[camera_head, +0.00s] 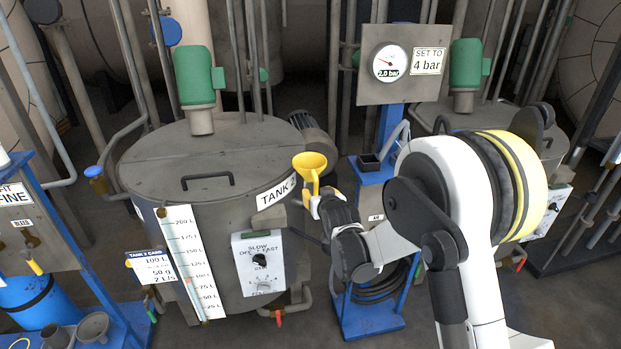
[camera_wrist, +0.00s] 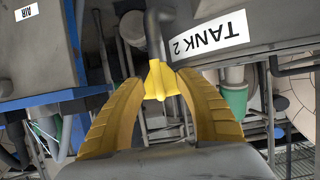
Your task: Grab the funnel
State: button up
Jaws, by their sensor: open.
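The yellow funnel (camera_head: 310,162) shows in the head view beside the rim of Tank 2, wide mouth up and narrow stem down. My gripper (camera_head: 324,197) is just below and right of its bowl, close to the stem; contact cannot be told. In the wrist view my gripper (camera_wrist: 160,100) is open, with ribbed yellow fingers on both sides. A yellow tapered piece between them seems to be part of the funnel (camera_wrist: 158,82).
Tank 2 (camera_head: 205,165) with its lid handle stands to the left. A control box (camera_head: 262,265) is on its front. A blue stand (camera_head: 372,185) with a gauge panel (camera_head: 402,50) is to the right, close to my arm.

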aim_at(317, 191)
jog(key=x, duration=0.2)
jog(key=b+x, duration=0.1)
jog(key=x, duration=0.1)
jog(key=b+x, duration=0.1)
jog(key=shift+w+d+f, duration=0.2)
jog(key=shift+w+f, duration=0.1)
jog(key=shift+w, duration=0.1)
jog(key=shift+s+r, duration=0.1)
jog(key=shift+r, duration=0.05)
grip_shut()
